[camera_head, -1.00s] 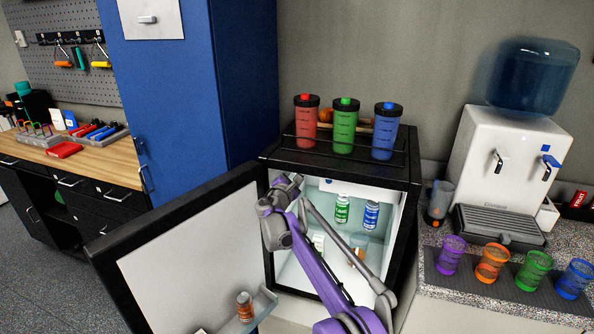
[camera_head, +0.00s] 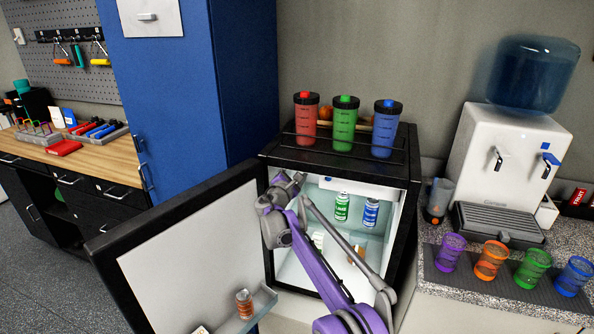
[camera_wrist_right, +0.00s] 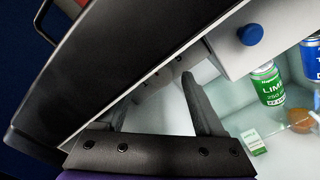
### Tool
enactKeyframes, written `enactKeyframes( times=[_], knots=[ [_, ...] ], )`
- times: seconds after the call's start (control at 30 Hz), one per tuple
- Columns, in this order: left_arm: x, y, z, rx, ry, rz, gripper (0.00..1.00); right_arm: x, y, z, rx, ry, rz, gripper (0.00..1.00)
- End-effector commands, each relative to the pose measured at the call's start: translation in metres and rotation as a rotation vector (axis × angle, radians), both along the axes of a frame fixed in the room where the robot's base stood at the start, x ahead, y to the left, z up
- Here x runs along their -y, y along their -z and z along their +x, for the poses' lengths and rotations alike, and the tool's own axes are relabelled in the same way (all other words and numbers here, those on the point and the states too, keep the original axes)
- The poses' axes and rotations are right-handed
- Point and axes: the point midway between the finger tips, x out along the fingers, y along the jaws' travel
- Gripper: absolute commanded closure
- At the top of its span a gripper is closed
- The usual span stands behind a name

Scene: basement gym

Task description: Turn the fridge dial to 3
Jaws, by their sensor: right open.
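The black fridge (camera_head: 408,215) stands open, its door (camera_head: 195,262) swung out to the left. The dial (camera_wrist_right: 250,34) is a round blue knob on a white box at the top of the fridge's inside. No numbers are readable on it in the right wrist view. My right gripper (camera_wrist_right: 155,92) is open and empty, with both dark fingers apart, left of and below the dial and not touching it. In the head view my right arm reaches up across the opening, with its wrist near the door's hinge side. My left gripper is not in view.
A green can (camera_head: 342,207) and a blue can (camera_head: 371,212) stand inside the fridge. Red, green and blue shakers (camera_head: 382,135) stand on top. A jar (camera_head: 244,304) sits in the door shelf. A water dispenser (camera_head: 505,150) and several coloured cups (camera_head: 491,260) are at the right.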

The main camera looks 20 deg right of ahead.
Motion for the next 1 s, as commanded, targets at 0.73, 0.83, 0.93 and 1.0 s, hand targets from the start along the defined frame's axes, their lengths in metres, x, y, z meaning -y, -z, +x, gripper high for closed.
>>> enactKeyframes(
  times=[0.73, 0.83, 0.93, 1.0],
  knots=[
    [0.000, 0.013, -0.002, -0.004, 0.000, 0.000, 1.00, -0.058, 0.000, -0.087, -0.001, 0.001, 0.000, 0.29],
    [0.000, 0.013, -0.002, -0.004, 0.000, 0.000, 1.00, -0.059, 0.000, -0.089, 0.000, 0.001, 0.000, 0.29],
    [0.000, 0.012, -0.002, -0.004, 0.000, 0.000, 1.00, -0.059, 0.000, -0.089, 0.000, 0.001, 0.000, 0.29],
    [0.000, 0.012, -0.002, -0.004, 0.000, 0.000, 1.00, -0.059, 0.000, -0.088, 0.000, 0.001, 0.000, 0.29]
  ],
)
